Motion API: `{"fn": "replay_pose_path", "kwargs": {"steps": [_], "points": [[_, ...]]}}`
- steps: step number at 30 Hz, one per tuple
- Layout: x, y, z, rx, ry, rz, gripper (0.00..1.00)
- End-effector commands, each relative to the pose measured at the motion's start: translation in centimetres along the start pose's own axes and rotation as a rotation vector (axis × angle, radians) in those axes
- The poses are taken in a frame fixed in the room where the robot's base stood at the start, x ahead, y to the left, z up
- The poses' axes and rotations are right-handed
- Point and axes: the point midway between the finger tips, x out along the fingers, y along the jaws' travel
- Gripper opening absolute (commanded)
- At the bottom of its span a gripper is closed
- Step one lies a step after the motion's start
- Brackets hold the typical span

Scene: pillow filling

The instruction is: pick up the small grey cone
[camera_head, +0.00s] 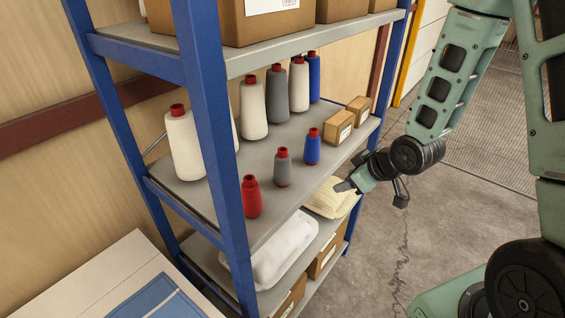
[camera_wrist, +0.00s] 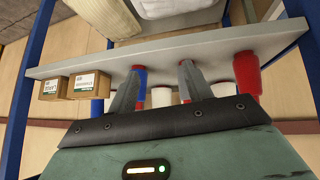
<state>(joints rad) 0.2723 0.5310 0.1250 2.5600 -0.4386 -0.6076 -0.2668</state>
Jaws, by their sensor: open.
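The small grey cone (camera_head: 283,168), with a red top, stands upright on the middle shelf board (camera_head: 225,190), between the small red cone (camera_head: 251,197) and the small blue cone (camera_head: 313,147). My gripper (camera_head: 344,186) is open and empty, just outside the board's front edge and apart from the cone. In the wrist view my two fingers (camera_wrist: 160,68) are spread and point at the shelf. The blue cone (camera_wrist: 139,76) shows by the left finger and the red cone (camera_wrist: 247,75) right of the right finger. The grey cone seems mostly hidden behind the right finger there.
Tall white, grey and blue cones (camera_head: 253,108) stand behind the small ones. Two small boxes (camera_head: 339,126) sit at the board's far end. A blue post (camera_head: 209,120) rises at the near corner. White and cream bundles (camera_head: 272,248) lie below. The floor right of the shelf is open.

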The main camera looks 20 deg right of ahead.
Motion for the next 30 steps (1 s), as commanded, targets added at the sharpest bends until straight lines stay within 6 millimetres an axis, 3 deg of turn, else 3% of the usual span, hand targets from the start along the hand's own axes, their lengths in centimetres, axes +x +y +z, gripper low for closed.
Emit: {"fn": "replay_pose_path", "kwargs": {"steps": [3,6,15,20,30], "points": [[2.3,-1.6,0.2,-0.042,0.180,-0.069,0.50],[2.9,-2.9,-0.4,-0.045,0.363,-0.109,0.50],[0.6,-4.1,-2.0,0.075,0.805,-0.103,0.50],[-0.1,-3.9,-2.3,0.112,0.891,-0.081,0.50],[2.2,-3.9,-4.6,0.110,0.904,-0.076,0.50]]}}
